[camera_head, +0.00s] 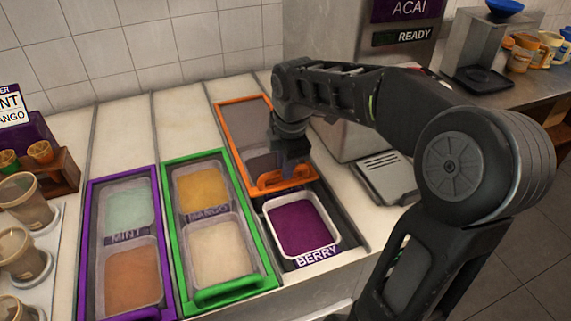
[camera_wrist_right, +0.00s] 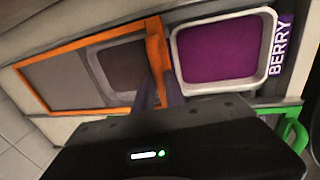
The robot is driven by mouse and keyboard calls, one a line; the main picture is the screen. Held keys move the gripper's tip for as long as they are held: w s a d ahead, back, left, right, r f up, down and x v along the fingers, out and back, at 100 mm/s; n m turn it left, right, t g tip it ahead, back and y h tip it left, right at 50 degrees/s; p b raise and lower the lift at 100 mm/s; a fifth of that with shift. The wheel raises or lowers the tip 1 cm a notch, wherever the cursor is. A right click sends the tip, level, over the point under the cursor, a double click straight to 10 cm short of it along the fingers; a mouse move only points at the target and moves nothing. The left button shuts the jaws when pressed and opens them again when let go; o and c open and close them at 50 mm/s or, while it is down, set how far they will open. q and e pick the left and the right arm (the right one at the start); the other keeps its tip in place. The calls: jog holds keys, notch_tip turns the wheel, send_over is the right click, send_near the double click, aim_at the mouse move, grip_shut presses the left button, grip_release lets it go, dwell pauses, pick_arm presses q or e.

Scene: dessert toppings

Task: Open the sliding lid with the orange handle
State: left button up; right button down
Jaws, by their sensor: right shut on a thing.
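The sliding lid with the orange frame (camera_head: 222,110) is slid back toward the wall, and the berry tub (camera_head: 298,224) in front of it is uncovered. Its orange handle (camera_head: 268,184) is at the lid's front edge. My right gripper (camera_head: 288,164) reaches down to this handle and is shut on it. In the right wrist view, the fingers (camera_wrist_right: 158,92) meet the orange handle (camera_wrist_right: 154,48), beside the purple berry tub (camera_wrist_right: 222,48). Part of a darker tub shows through the lid behind the handle. My left gripper is not in view.
A green-framed lid (camera_head: 240,285) and a purple-framed lid (camera_head: 168,285) cover tubs to the left. A steel machine with a drip tray (camera_head: 385,178) stands close on the right. Cups (camera_head: 25,200) stand at the left edge.

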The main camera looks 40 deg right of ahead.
jog(key=shift+w, duration=0.1)
dwell(0.8)
jog(key=p, duration=1)
send_over(262, 139)
jog(key=shift+s+a+r, duration=0.15)
jog(key=shift+s+a, duration=0.05)
jog(key=shift+s, duration=0.15)
jog(key=shift+w+d, duration=0.15)
jog(key=shift+w, duration=0.2)
jog(key=c, duration=1.4)
grip_release()
jog(key=r, duration=0.2)
jog(key=s+r, duration=0.1)
jog(key=r, duration=0.2)
jog(key=r+b, duration=0.1)
jog(key=r, duration=0.1)
jog(key=shift+s+a+r, duration=0.2)
jog(key=shift+s+a, duration=0.05)
